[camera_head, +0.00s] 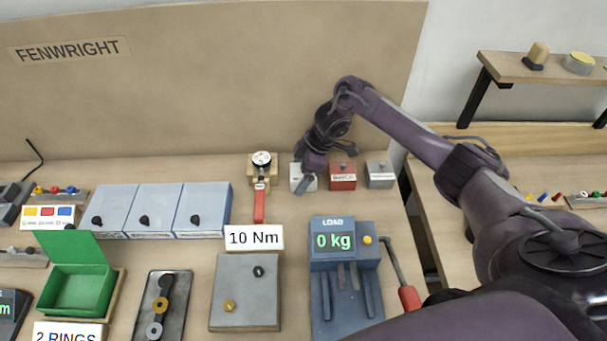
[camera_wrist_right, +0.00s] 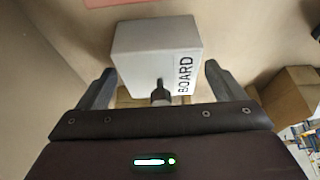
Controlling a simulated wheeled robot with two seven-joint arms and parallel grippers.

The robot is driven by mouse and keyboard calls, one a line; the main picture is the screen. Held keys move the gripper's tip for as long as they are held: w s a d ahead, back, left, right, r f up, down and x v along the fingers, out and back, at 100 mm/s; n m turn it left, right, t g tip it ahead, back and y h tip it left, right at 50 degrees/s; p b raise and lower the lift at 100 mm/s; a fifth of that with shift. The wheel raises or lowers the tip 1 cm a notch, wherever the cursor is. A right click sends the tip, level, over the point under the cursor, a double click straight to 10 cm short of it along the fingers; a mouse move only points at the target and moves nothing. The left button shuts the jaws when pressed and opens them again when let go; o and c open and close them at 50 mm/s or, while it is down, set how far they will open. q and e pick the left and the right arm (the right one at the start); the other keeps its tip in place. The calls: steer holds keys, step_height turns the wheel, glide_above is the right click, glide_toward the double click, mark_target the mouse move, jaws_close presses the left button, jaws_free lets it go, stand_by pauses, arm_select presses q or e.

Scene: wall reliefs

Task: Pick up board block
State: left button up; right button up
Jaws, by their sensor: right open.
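The board block (camera_wrist_right: 150,45) is a light grey box with the word BOARD on its side and a dark knob facing my gripper. In the right wrist view my right gripper (camera_wrist_right: 158,85) is open, with one finger on either side of the block's near end and the knob between them. In the head view the block (camera_head: 297,172) stands at the back of the bench, partly hidden by my right gripper (camera_head: 308,184). I cannot tell whether the fingers touch it. My left gripper is not in view.
A red block (camera_head: 342,177) and a grey block (camera_head: 380,175) stand just right of it. A gauge on a wooden mount (camera_head: 262,165) stands to the left. The blue load press (camera_head: 345,255) is in front. The tan back panel (camera_head: 220,75) rises behind.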

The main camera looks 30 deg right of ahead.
steer(key=c, duration=1.1)
steer(key=shift+r, duration=0.15)
steer(key=shift+c, duration=0.2)
